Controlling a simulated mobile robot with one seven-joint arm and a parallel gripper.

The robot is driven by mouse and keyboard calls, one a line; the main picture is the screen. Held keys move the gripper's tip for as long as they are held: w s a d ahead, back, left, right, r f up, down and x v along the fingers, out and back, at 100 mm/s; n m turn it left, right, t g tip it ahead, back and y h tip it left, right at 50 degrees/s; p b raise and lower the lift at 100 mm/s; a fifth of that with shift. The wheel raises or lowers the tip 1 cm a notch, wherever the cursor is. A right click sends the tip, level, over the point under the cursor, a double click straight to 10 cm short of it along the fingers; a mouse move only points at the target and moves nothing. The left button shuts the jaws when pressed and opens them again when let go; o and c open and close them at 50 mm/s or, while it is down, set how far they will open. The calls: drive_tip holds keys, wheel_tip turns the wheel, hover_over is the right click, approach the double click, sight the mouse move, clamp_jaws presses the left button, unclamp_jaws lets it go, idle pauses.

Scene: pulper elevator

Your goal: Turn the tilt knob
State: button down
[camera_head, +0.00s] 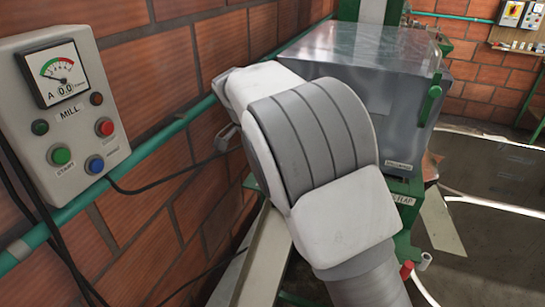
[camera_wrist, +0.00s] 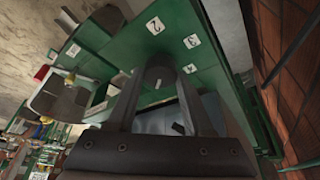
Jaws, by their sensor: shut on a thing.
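The tilt knob (camera_wrist: 159,76) shows in the wrist view as a small grey rounded piece on a green panel (camera_wrist: 200,28) with white number labels, 2 (camera_wrist: 155,25) and 3 (camera_wrist: 192,41) among them. My gripper (camera_wrist: 158,68) has its two dark fingers on either side of the knob and is shut on it. The fingers hide part of the knob, so its exact pointing cannot be told.
A grey control box marked MILL (camera_head: 68,110), with a meter and buttons, hangs on the brick wall at left. A teal pipe (camera_head: 140,158) runs along the wall. Open floor (camera_head: 495,190) lies at right.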

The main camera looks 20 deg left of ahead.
drive_tip(key=m+p, duration=0.1)
drive_tip(key=m, duration=0.1)
drive_tip(key=m+g+p, duration=0.1)
drive_tip(key=shift+w+a+r+m+h+p, duration=0.1)
drive_tip(key=shift+r+m+h+p, duration=0.1)
drive_tip(key=shift+m+h+p, duration=0.15)
drive_tip(key=shift+f+m+g+p, duration=0.15)
drive_tip(key=shift+m+g+p, duration=0.75)
drive_tip(key=shift+m+p, duration=0.85)
drive_tip(key=shift+m, duration=0.5)
drive_tip(key=shift+c, duration=1.5)
unclamp_jaws()
drive_tip(key=shift+w, duration=0.1)
drive_tip(key=p+v, duration=0.2)
drive_tip(key=v, duration=1)
drive_tip(key=shift+a, duration=0.2)
